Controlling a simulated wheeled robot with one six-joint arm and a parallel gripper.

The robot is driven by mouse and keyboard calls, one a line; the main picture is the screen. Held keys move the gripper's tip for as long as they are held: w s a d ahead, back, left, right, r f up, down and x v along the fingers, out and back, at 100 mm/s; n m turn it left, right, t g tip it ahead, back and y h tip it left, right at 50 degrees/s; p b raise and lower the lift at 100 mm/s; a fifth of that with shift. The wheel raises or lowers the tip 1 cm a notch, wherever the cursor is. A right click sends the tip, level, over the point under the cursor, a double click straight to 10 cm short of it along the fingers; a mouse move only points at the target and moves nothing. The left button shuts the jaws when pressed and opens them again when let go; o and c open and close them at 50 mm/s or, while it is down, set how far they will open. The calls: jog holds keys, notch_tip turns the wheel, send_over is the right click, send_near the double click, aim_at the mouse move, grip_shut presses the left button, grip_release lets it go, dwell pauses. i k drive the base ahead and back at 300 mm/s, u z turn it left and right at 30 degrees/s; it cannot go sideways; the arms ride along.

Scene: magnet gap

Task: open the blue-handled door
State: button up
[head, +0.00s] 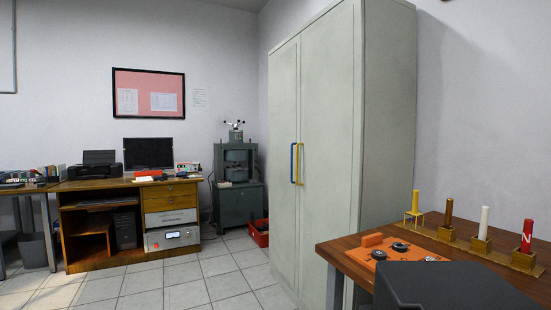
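A tall pale grey-green cabinet (390,120) stands right of the middle in the head view. It has two doors side by side, and both look shut. The blue handle (292,163) is a thin upright bar at the inner edge of the left, farther door (281,110). A yellow handle (297,163) stands close beside it, on the right, nearer door (335,130). The two handles nearly overlap from here. My gripper is not in view.
A wooden table (340,255) at the front right holds an orange panel (385,252) and several upright coloured rods. A red crate (259,232) lies on the floor beyond the cabinet. A desk (130,185) stands at the back left. The tiled floor (200,270) between is clear.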

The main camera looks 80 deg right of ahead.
aim_at(284, 64)
jog(key=z, duration=2.9)
